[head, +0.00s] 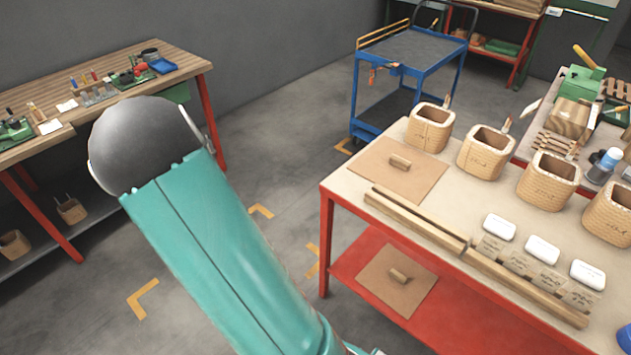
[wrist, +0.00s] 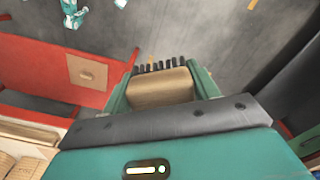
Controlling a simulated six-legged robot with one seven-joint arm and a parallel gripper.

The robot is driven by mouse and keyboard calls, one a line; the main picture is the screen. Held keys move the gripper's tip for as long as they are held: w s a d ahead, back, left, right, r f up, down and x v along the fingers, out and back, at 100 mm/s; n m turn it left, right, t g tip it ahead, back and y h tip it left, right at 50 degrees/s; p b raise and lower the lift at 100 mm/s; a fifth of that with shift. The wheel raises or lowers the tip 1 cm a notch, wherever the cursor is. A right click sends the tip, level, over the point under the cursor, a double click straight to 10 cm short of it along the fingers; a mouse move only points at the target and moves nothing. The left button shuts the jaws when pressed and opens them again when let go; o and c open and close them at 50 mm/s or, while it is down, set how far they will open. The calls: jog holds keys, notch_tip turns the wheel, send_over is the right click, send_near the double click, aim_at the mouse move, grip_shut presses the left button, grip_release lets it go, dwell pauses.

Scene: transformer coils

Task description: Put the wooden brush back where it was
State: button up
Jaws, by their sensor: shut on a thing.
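My gripper (wrist: 163,80) shows in the wrist view, its green fingers on either side of a wooden block with dark bristles at its far edge, the wooden brush (wrist: 160,91). The fingers are shut on it and hold it above the floor. The red bench is to the left in that view. In the head view only my teal arm shows; the gripper and brush are out of sight there. The brush's earlier place cannot be told from these frames.
A red-legged bench (head: 459,179) at right holds coil baskets (head: 429,139), a handled board (head: 375,177), wooden bars and white boxes. A blue cart (head: 411,51) stands behind it. A wooden workbench (head: 185,63) with tools is at left. Grey floor (head: 254,150) lies open between.

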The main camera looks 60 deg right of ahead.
jog(key=s+d+r+m, duration=0.4)
jog(key=s+d+m, duration=0.8)
jog(key=s, duration=0.2)
jog(key=s+d+r+m, duration=0.4)
jog(key=s+d+m, duration=0.8)
jog(key=s, duration=0.3)
send_over(345, 182)
jog(key=f, duration=0.9)
jog(key=shift+s+a+f, duration=0.15)
jog(key=shift+s+f, duration=0.05)
jog(key=shift+f, duration=0.05)
jog(key=shift+w+f, duration=0.1)
jog(key=shift+f, duration=0.15)
jog(key=shift+w+d+f, duration=0.1)
jog(key=shift+d+f, duration=0.1)
jog(key=shift+f, duration=1.4)
jog(key=shift+f, duration=0.15)
jog(key=o, duration=0.6)
jog(key=shift+o, duration=0.4)
